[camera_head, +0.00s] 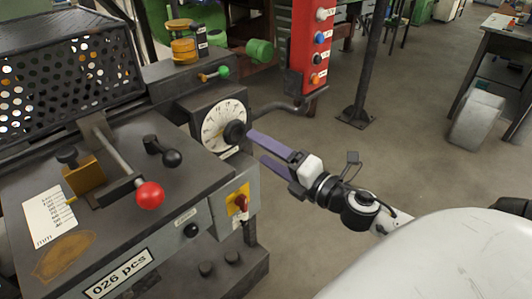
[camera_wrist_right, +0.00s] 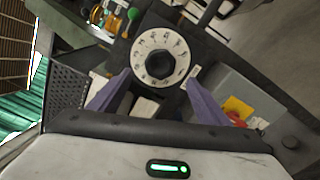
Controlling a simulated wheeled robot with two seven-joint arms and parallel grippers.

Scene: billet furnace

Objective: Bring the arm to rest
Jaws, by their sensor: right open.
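My right gripper (camera_head: 258,150) has purple fingers, is open and empty, and points left at a round white dial (camera_head: 212,125) with a black knob (camera_head: 235,132) on the machine's side. In the head view its upper fingertip shows close beside the knob; I cannot tell whether they touch. In the right wrist view the dial (camera_wrist_right: 160,57) and its knob (camera_wrist_right: 159,65) lie ahead, between and beyond the two spread fingers of my gripper (camera_wrist_right: 160,90). My left gripper is not in view.
The grey machine (camera_head: 120,190) fills the left, with a red ball lever (camera_head: 150,195) and a yellow-red switch (camera_head: 240,203) below the dial. A red button panel (camera_head: 308,45) and a dark post (camera_head: 371,60) stand behind.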

